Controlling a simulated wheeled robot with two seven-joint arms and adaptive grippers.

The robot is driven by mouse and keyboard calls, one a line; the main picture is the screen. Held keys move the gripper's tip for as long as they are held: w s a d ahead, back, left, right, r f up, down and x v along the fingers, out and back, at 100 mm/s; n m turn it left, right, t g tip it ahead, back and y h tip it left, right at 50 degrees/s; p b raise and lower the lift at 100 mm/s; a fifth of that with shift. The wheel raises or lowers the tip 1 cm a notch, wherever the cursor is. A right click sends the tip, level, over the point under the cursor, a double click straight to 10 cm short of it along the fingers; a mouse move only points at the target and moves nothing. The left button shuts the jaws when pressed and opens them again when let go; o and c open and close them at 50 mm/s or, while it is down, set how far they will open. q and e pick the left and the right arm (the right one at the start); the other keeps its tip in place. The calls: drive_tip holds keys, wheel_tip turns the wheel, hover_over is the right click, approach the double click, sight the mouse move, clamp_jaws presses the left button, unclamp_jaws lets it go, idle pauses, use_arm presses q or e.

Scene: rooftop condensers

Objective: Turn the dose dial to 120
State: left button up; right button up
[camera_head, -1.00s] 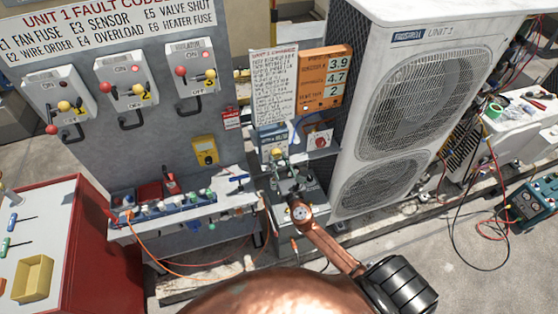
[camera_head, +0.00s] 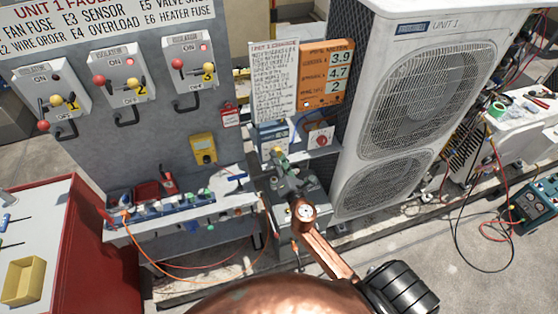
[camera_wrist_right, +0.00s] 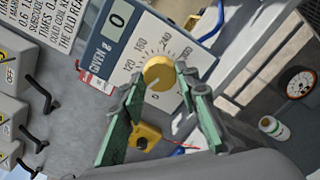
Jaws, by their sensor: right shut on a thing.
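The dose dial is a round yellow knob (camera_wrist_right: 158,72) on a white scale plate in the right wrist view. My left gripper is not in view.
A white condenser unit (camera_head: 420,95) stands close right of the dial. A grey board with three isolators (camera_head: 128,75) is at left, above a bench shelf (camera_head: 160,213). A red cabinet (camera_head: 82,240) stands at lower left. Cables hang below the shelf.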

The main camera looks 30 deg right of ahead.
drive_tip(key=m+b, duration=0.1)
drive_tip(key=m, duration=0.3)
drive_tip(key=shift+m, duration=3)
drive_tip(key=o, duration=1.2)
drive_tip(key=shift+c, duration=0.2)
drive_tip(key=v, duration=1.2)
